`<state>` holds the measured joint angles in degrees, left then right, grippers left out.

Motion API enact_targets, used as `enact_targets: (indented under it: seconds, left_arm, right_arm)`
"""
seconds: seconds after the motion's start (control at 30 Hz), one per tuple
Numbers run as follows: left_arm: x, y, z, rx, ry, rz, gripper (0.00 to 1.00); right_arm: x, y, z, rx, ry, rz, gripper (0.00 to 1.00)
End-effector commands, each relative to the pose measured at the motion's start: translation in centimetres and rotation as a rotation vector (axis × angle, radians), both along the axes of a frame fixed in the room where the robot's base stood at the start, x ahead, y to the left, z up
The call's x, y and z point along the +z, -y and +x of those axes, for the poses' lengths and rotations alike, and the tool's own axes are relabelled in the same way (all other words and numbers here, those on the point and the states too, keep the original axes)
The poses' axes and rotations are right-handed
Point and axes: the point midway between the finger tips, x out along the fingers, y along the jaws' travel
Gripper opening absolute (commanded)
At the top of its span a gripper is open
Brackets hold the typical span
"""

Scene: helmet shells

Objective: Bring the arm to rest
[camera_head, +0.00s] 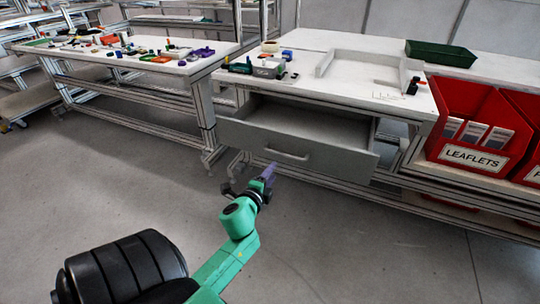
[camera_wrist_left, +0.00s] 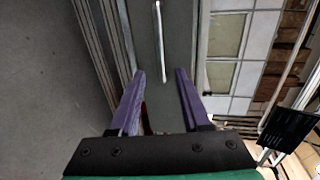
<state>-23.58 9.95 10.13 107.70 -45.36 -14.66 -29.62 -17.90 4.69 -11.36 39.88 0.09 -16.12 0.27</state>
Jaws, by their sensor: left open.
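My left gripper (camera_head: 269,172) reaches out over the floor in front of the workbench, near the handle (camera_head: 287,155) of an open grey drawer (camera_head: 300,140). In the left wrist view its two purple fingers (camera_wrist_left: 160,95) stand apart with nothing held between them. The drawer handle (camera_wrist_left: 159,40) shows as a pale bar beyond the fingertips, apart from them. My right gripper is in neither view.
The white workbench (camera_head: 330,50) carries tools, a pale tray frame and a green bin (camera_head: 440,53). Red leaflet bins (camera_head: 480,120) stand at the right. Another bench (camera_head: 120,62) with many small items stands at the left. The grey floor (camera_head: 110,175) is clear.

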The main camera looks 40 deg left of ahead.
Motion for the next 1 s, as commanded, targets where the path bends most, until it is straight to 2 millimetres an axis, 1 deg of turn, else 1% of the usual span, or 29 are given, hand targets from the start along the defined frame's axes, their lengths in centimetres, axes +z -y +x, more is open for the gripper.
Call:
enact_targets:
  seconds: [0.03, 0.1, 0.57, 0.63, 0.67, 0.73, 0.77, 0.87, 0.9, 0.97, 1.0]
  left_arm:
    - [0.1, 0.1, -0.5, 0.001, -0.001, 0.0, 0.47]
    - [0.2, 0.2, -0.8, 0.001, 0.001, 0.001, 0.47]
    - [0.2, 0.2, -0.7, 0.0, 0.001, 0.001, 0.47]
    - [-0.1, 0.2, -0.7, 0.001, -0.003, -0.005, 0.47]
    - [-0.6, 0.3, -0.8, 0.002, -0.011, -0.017, 0.47]
    - [-3.2, 0.5, -0.9, 0.009, -0.046, -0.078, 0.47]
    - [-4.9, 0.7, -1.1, 0.015, -0.07, -0.118, 0.47]
    - [-13.0, 1.9, -2.7, 0.055, -0.186, -0.309, 0.47]
    - [-16.6, 2.6, -3.8, 0.082, -0.24, -0.397, 0.47]
    - [-21.8, 3.9, -6.0, 0.131, -0.322, -0.52, 0.47]
    - [-25.0, 4.8, -7.8, 0.169, -0.377, -0.599, 0.47]
  right_arm:
    - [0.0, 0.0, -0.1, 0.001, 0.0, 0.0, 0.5]
    - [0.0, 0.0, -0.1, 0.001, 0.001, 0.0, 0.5]
    - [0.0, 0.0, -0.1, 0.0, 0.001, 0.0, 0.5]
    - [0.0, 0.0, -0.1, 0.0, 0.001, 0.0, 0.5]
    - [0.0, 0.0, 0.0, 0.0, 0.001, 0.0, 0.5]
    - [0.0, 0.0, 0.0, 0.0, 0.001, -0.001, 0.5]
    - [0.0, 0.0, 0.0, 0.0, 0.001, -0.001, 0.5]
    - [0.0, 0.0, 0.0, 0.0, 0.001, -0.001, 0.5]
    - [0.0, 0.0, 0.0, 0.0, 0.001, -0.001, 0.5]
    - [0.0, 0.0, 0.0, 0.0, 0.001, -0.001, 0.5]
    - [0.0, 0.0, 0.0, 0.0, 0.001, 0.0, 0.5]
